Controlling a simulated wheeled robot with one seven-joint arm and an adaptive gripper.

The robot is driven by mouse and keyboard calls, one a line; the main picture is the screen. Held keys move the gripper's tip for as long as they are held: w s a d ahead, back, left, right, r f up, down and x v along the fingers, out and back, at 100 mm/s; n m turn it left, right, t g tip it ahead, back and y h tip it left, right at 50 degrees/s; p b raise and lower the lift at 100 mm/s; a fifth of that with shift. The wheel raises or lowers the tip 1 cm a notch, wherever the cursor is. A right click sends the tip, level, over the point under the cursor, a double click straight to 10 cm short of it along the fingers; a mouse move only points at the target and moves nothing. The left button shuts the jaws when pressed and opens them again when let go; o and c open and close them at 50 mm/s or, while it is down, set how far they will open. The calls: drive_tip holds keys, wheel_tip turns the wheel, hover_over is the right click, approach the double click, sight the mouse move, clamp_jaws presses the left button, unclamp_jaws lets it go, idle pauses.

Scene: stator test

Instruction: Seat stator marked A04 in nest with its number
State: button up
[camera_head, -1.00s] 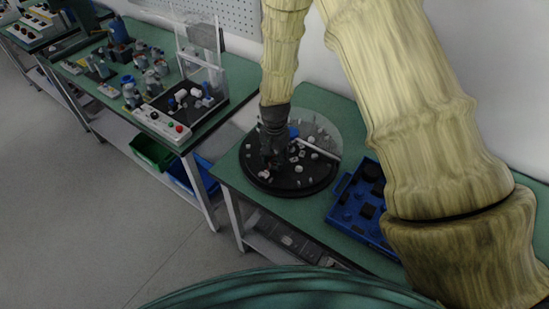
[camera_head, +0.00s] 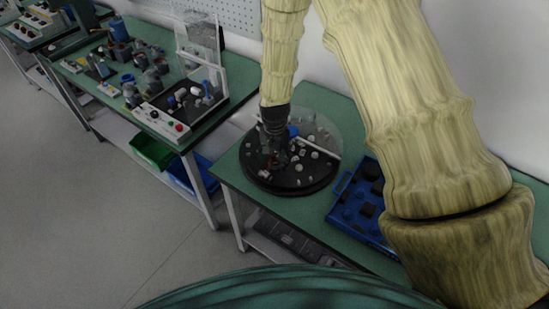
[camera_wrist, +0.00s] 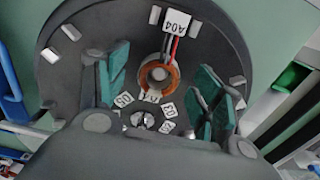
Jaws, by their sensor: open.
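In the wrist view, a stator (camera_wrist: 158,76) shows as a copper-coloured ring with a grey bore. Red and dark wires run from it to a white tag (camera_wrist: 176,24) reading A04, upside down. The stator is on a dark round plate (camera_wrist: 225,62), which also shows in the head view (camera_head: 312,188). My gripper (camera_wrist: 163,76) is open, with one green-padded finger to each side of the stator. Gaps show between stator and pads; I see no contact. In the head view, my gripper (camera_head: 277,152) is low over the plate, its fingertips hard to make out.
Small numbered labels (camera_wrist: 167,110) and a silver round part (camera_wrist: 143,121) lie near the stator. White blocks (camera_wrist: 71,32) sit around the plate's rim. A clear curved guard stands behind the plate. A blue tray (camera_head: 345,211) lies to its right on the green bench (camera_head: 228,172).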

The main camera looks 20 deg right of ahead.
wheel_tip(320, 180, up, 12)
idle(0.8)
idle(1.5)
